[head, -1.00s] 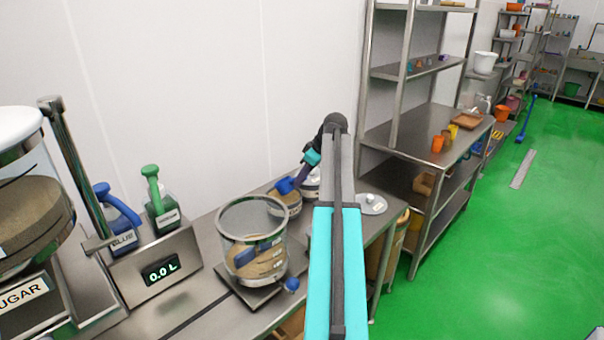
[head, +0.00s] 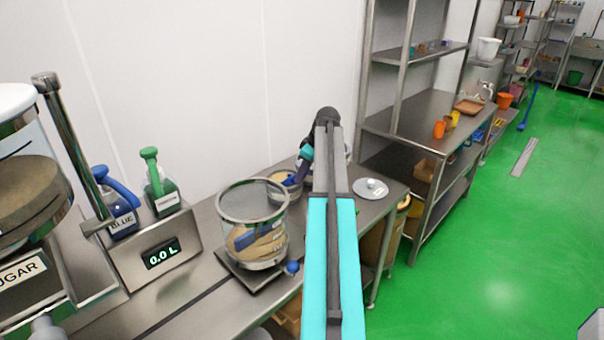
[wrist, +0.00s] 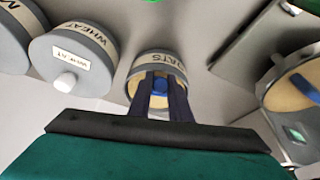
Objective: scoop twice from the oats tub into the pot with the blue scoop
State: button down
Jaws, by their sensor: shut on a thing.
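The oats tub (head: 281,197) is small and open, behind the pot; its OATS label shows in the wrist view (wrist: 158,56). My gripper (head: 300,172) points down at the tub and is shut on the blue scoop (head: 290,181). In the wrist view the scoop (wrist: 160,86) shows between the fingers, over or in the tub's mouth; how deep it sits I cannot tell. The pot (head: 252,205) is clear, stands in front of the tub, and holds tan contents with a blue piece (head: 245,240) in them. The pot's tan contents also show in the wrist view (wrist: 285,95).
A closed wheat tub (wrist: 72,62) stands beside the oats tub. A loose lid (head: 371,188) lies on the bench to the right. Blue and green bottles (head: 160,194) and a display reading 0.0 L (head: 162,256) are left of the pot. A steel shelf rises at right.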

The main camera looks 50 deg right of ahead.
jog(key=shift+w+a, duration=0.15)
jog(key=shift+w, duration=0.45)
jog(key=shift+w+a, duration=0.15)
jog(key=shift+w, duration=0.4)
jog(key=shift+r, duration=0.1)
dwell(0.8)
jog(key=shift+r+p, duration=1.5)
jog(key=shift+r, duration=1.15)
jog(key=shift+t+b, duration=0.3)
jog(key=shift+s+r, duration=0.1)
jog(key=shift+r, duration=0.05)
jog(key=shift+r+t+y+b, duration=0.25)
jog(key=shift+r+t+b, duration=0.25)
jog(key=shift+t+b, duration=0.35)
jog(key=shift+r+t+y+b, duration=0.25)
jog(key=shift+r+t+b, duration=0.25)
jog(key=shift+t+b, duration=0.35)
jog(key=shift+r+t+y+b, duration=0.4)
jog(key=shift+r+t+b, duration=0.6)
jog(key=shift+t+b, duration=0.75)
jog(key=shift+b, duration=0.35)
